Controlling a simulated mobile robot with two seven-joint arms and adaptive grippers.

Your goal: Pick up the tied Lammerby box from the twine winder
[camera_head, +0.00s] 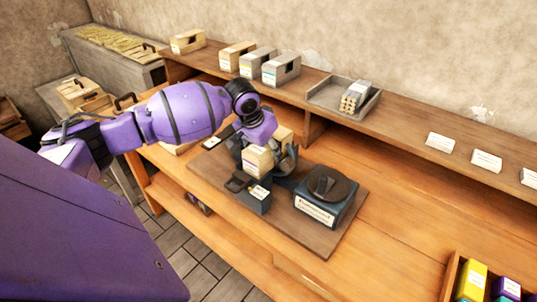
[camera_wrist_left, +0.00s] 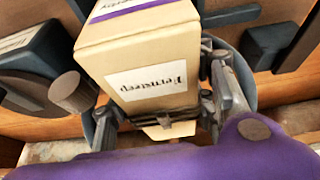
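A cream box (camera_head: 258,160) stands on the dark twine winder (camera_head: 254,195). In the left wrist view the same cream box (camera_wrist_left: 150,70) has a purple stripe, a word ending in "erby" and a white side label, upside down. A small dark knot-like piece shows at its lower edge. My left gripper (camera_head: 268,142) is at the box from above and behind. In the wrist view its fingers (camera_wrist_left: 162,118) flank the box; whether they press on it cannot be told. The hand hides part of the box in the head view. My right gripper is not in view.
A dark round-topped device (camera_head: 326,190) stands on the board (camera_head: 310,240) right of the winder. A raised shelf (camera_head: 400,125) behind holds several boxes and a tray (camera_head: 318,94). The bench is clear at the right, up to a crate of coloured boxes (camera_head: 449,281).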

